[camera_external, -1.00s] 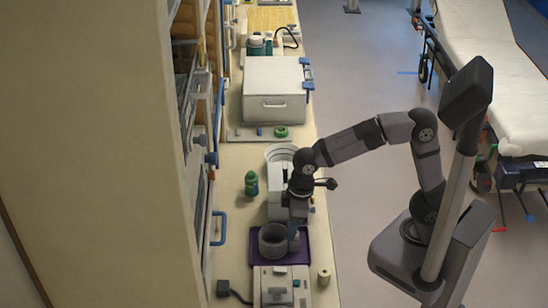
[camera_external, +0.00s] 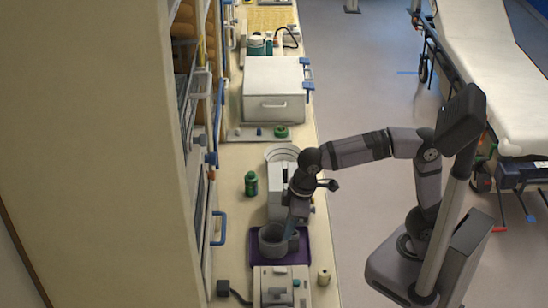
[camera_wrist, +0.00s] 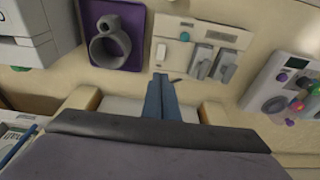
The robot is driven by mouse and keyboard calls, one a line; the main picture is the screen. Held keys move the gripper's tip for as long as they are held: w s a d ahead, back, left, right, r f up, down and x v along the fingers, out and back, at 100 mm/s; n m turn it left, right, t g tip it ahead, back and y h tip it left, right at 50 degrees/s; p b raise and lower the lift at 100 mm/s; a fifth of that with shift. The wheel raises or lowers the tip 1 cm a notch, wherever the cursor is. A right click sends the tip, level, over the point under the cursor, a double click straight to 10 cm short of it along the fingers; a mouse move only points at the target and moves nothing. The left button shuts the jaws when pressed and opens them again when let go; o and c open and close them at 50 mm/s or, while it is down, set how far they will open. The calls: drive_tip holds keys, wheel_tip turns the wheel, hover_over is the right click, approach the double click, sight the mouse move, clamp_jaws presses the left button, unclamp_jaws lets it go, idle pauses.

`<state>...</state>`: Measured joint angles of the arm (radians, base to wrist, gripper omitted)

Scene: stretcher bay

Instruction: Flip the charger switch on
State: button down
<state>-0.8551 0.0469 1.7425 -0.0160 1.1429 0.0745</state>
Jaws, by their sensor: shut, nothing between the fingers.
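A grey mug (camera_external: 272,241) stands on a purple tray (camera_external: 303,252) close by my fingers. A green bottle (camera_external: 251,184) and a white roll (camera_external: 323,277) stand on the counter. Another device (camera_wrist: 285,85) with coloured knobs is at right in the wrist view.

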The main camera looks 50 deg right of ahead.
sight(275, 268)
drive_tip(key=f+p, duration=0.1)
drive_tip(key=f, duration=0.3)
drive_tip(key=w+a+f+p, duration=0.1)
drive_tip(key=f, duration=0.4)
drive_tip(key=w+a+f+p, duration=0.1)
drive_tip(key=f, duration=0.3)
drive_tip(key=shift+f, duration=0.35)
drive_tip(key=shift+w+p, duration=0.1)
drive_tip(key=shift+p, duration=0.3)
